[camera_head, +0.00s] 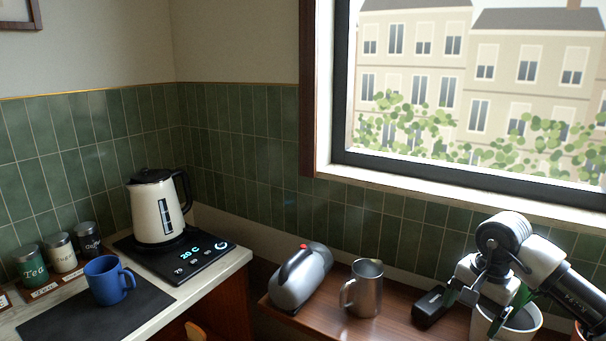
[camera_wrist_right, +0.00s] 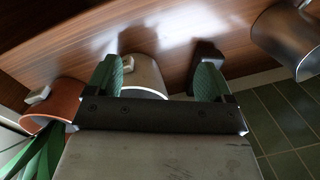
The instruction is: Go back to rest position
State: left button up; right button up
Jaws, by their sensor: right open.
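My right gripper (camera_head: 487,298) reaches in from the right in the head view, above the wooden counter at the right. Its two green fingers are apart in the right wrist view (camera_wrist_right: 155,80), with nothing held between them. A white pot (camera_head: 528,324) is under and behind the gripper; in the wrist view its pale wall (camera_wrist_right: 145,72) shows between the fingers, and I cannot tell whether they touch it. My left gripper is not in view.
A black block (camera_head: 430,308), a steel pitcher (camera_head: 365,288) and a silver kettle-like vessel (camera_head: 302,278) stand left of the gripper. A cream kettle (camera_head: 158,207) and a blue mug (camera_head: 107,281) stand on the left counter. A terracotta pot (camera_wrist_right: 62,101) is close by. The window (camera_head: 480,90) is behind.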

jog(key=s+a+r+m+t+y, duration=0.15)
jog(key=a+m+y, duration=0.5)
jog(key=a, duration=0.65)
jog(key=s+a+m+t+y, duration=0.2)
jog(key=s+a+m+y, duration=0.1)
jog(key=a+y, duration=0.8)
jog(key=w+d+r+m+t+h, duration=0.1)
jog(key=d+m+t+h, duration=0.15)
jog(key=m+t, duration=0.75)
jog(key=d+r+m+t+h, duration=0.15)
jog(key=m+t+h, duration=0.3)
jog(key=m, duration=0.85)
jog(key=s+d+f+m+g+h, duration=0.25)
jog(key=d+f+m+h, duration=0.45)
jog(key=f+m+h, duration=0.65)
jog(key=s+d+f+m+g+y, duration=0.1)
jog(key=s+f+m+g, duration=0.5)
jog(key=s, duration=0.4)
jog(key=s+d+f+m+g+y, duration=0.1)
jog(key=s+d+f+m+g, duration=0.1)
jog(key=s+f+m+g, duration=0.65)
jog(key=s+f+n, duration=0.1)
jog(key=s+f, duration=0.1)
jog(key=f, duration=0.9)
jog(key=s+f+n, duration=0.1)
jog(key=s+f, duration=0.1)
jog(key=f, duration=0.9)
jog(key=s+d+f, duration=0.2)
jog(key=s+f, duration=1.3)
jog(key=shift+f+p, duration=0.3)
